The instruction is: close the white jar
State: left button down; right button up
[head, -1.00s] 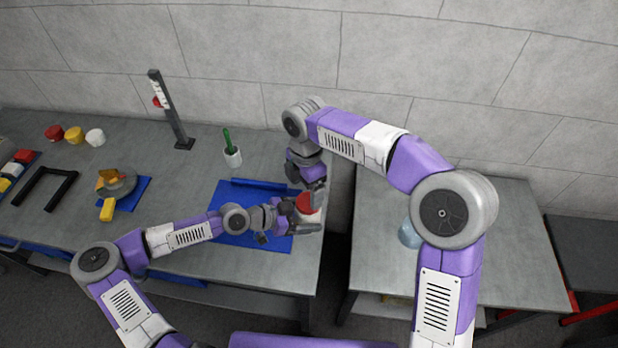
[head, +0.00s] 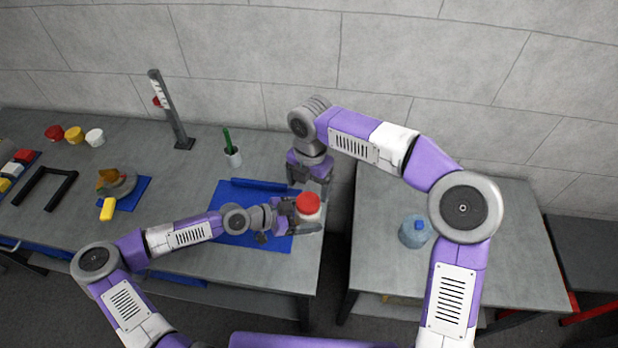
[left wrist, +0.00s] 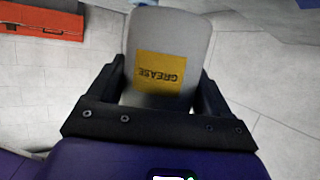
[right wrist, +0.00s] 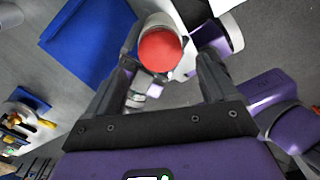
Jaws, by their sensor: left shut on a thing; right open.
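The white jar (head: 310,216) is upright in my left gripper (head: 303,220), above the right end of the blue mat. The left wrist view shows the jar (left wrist: 165,45) between both fingers, with a yellow GREASE label. A red lid (head: 308,203) sits on top of the jar and looks level; its threads are hidden. My right gripper (head: 310,180) is open just behind and above the lid. In the right wrist view the red lid (right wrist: 160,51) shows between the spread fingers, apparently beyond their tips.
The blue mat (head: 222,200) lies on the left table. A white cup with a green-handled tool (head: 233,157) stands behind it. A dark post (head: 170,110) rises further left. A bluish container (head: 414,232) stands on the right table, across a gap.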

aim_at(308, 201)
notch_tip(308, 201, down, 6)
jog(key=shift+a+r, duration=0.1)
dwell(0.4)
jog(key=c, duration=1.1)
jog(key=m, duration=1.6)
